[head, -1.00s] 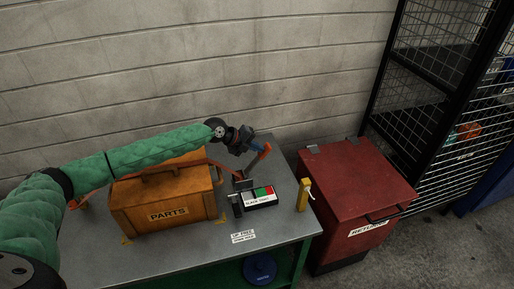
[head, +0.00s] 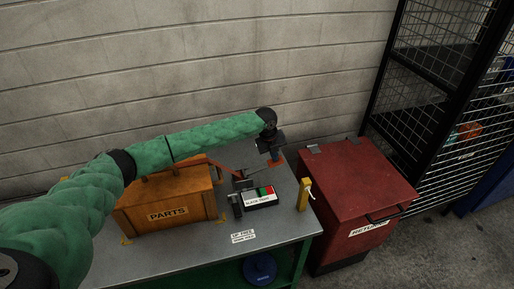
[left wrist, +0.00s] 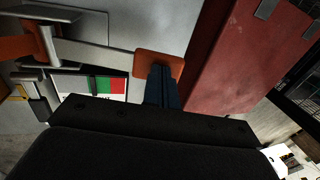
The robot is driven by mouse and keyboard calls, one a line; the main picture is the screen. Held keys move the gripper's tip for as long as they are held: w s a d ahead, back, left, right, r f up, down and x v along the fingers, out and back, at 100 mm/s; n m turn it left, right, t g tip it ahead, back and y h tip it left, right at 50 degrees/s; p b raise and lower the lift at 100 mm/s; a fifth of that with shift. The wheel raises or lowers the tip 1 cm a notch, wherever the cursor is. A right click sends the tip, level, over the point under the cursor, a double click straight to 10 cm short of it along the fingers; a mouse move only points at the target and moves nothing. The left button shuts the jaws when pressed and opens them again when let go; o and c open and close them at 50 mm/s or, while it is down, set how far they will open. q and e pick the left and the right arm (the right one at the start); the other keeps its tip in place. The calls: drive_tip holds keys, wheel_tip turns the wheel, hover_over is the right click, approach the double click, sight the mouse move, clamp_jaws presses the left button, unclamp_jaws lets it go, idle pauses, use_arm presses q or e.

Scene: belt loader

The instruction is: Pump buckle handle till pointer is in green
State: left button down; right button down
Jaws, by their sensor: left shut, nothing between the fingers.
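The buckle handle, a metal lever with an orange end (head: 277,162), lies low, out to the right of the buckle (head: 242,181). In the left wrist view, the orange end (left wrist: 172,60) is just beyond the blue fingertips. My left gripper (head: 275,155) is shut with nothing between its fingers. Its tips (left wrist: 160,70) are at the orange end, seemingly touching it from above. The gauge (head: 260,202), a white block with green and red fields, sits in front of the buckle; it also shows in the left wrist view (left wrist: 88,83). I cannot make out its pointer. My right gripper is not in view.
An orange PARTS crate (head: 168,212) stands strapped on the grey table (head: 190,250). A yellow post (head: 304,194) stands near the table's right edge. A red returns bin (head: 355,195) is beside the table, and a wall is behind.

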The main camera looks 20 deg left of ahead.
use_arm(q)
drive_tip(key=shift+w+d+f+g+y, duration=0.15)
drive_tip(key=shift+d+f+y, duration=0.1)
drive_tip(key=shift+f, duration=0.2)
drive_tip(key=shift+w+d+f+g+y, duration=0.15)
drive_tip(key=shift+f+y, duration=0.1)
drive_tip(key=shift+f, duration=0.15)
drive_tip(key=shift+f+b, duration=0.3)
drive_tip(key=shift+f, duration=0.05)
drive_tip(key=shift+d+f, duration=0.15)
drive_tip(key=shift+f, duration=0.3)
drive_tip(key=shift+s+f, duration=0.1)
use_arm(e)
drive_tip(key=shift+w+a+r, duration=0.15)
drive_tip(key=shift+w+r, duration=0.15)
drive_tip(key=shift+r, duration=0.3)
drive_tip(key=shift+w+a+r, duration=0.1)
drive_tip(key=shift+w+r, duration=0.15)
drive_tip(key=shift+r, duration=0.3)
